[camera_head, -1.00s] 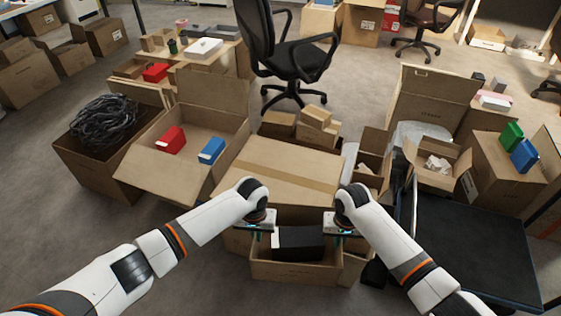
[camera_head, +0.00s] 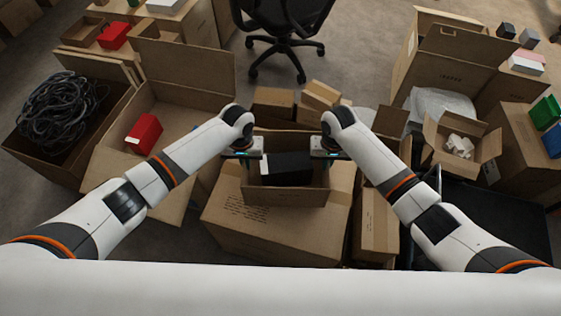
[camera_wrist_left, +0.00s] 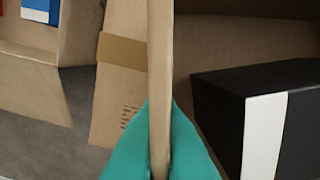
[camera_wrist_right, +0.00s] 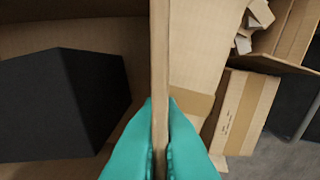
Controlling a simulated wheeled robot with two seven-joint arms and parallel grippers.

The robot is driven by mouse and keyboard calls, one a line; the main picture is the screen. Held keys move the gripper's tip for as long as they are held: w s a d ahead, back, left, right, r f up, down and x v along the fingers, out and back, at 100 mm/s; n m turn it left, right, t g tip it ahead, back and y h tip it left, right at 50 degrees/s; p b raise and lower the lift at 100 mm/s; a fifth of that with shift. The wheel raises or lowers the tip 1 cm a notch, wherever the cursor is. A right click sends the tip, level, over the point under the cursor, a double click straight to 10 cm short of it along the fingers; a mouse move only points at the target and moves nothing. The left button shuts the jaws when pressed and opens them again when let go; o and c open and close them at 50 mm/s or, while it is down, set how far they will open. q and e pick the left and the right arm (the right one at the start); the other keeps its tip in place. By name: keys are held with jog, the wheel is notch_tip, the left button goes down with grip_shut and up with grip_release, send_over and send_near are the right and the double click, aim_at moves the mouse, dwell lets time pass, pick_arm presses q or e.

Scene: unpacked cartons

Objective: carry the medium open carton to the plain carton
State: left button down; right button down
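The medium open carton (camera_head: 285,196) is brown and holds a black box with a white band (camera_head: 288,166). My left gripper (camera_head: 243,154) is shut on its left wall, and my right gripper (camera_head: 325,154) is shut on its right wall. The wrist views show the teal fingers of the left (camera_wrist_left: 160,140) and right (camera_wrist_right: 160,140) grippers pinching the wall edges. The open carton is over a closed, taped carton (camera_head: 270,235), likely the plain carton, though printing shows on its front. The open carton hides much of its top; I cannot tell whether they touch.
A carton with a red box (camera_head: 144,134) stands left, beside a carton of black cables (camera_head: 58,112). Small cartons (camera_head: 273,103) stand behind. A carton with white pieces (camera_head: 458,146) and a dark platform (camera_head: 490,215) are on the right. An office chair (camera_head: 285,30) stands behind.

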aim_at(322, 178)
pick_arm(q)
jog(key=shift+w+a+r, duration=0.2)
jog(key=shift+w, duration=0.05)
pick_arm(e)
jog(key=shift+w+r, duration=0.2)
jog(key=shift+w, duration=0.05)
